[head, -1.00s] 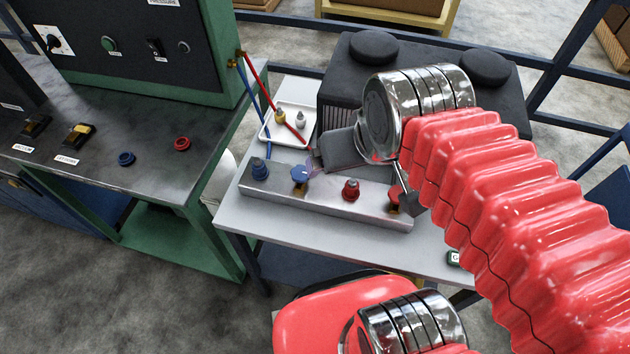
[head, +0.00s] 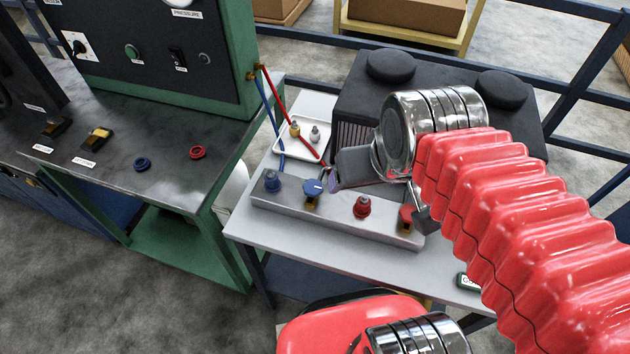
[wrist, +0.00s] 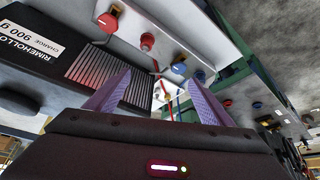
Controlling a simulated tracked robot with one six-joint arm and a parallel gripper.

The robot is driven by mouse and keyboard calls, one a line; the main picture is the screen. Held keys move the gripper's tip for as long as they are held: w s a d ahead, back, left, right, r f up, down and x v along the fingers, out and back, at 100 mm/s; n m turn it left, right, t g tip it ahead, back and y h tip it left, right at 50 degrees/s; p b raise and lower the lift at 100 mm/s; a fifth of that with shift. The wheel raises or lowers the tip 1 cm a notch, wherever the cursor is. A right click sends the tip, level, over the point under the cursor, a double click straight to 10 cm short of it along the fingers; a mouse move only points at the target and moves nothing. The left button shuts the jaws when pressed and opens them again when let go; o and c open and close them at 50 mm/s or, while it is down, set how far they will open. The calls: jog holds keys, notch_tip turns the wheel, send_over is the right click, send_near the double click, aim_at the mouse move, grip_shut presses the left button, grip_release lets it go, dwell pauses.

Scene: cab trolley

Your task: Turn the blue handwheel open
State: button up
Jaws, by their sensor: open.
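The blue handwheel (head: 313,188) sits on a brass stem on the metal manifold block (head: 340,218), second from the left. It has a small white mark on top. In the wrist view the blue handwheel (wrist: 179,68) shows beyond the fingers, right of the middle between them. Whether a finger touches the wheel cannot be told.
A blue fitting (head: 272,181) is left of the wheel. A red fitting (head: 362,206) and red handwheel (head: 406,214) are to its right. The green bench (head: 205,175) is left.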

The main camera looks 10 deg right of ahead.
jog(key=shift+m+g, duration=0.7)
jog(key=shift+g, duration=0.2)
jog(key=w+f, duration=0.1)
jog(key=w+d, duration=0.1)
jog(key=w+f, duration=0.1)
jog(key=shift+w+d+f, duration=0.2)
jog(key=shift+d+f, duration=0.05)
jog(key=shift+f, duration=0.1)
jog(key=c, duration=0.5)
jog(key=shift+o, duration=0.2)
jog(key=m+g+y, duration=0.3)
jog(key=m, duration=0.7)
send_near(313, 186)
jog(key=d+r, duration=0.3)
jog(key=d, duration=0.3)
jog(key=a+m, duration=0.1)
jog(key=r+m+y, duration=0.1)
jog(key=m, duration=0.1)
jog(key=w+a+r+m, duration=0.1)
jog(key=m, duration=0.1)
jog(key=shift+a+g+y, duration=0.3)
jog(key=shift+g, duration=0.1)
jog(key=x, duration=1.3)
jog(key=shift+s+f, duration=0.1)
jog(key=shift+f, duration=0.25)
jog(key=shift+c, duration=0.2)
jog(key=c, duration=1)
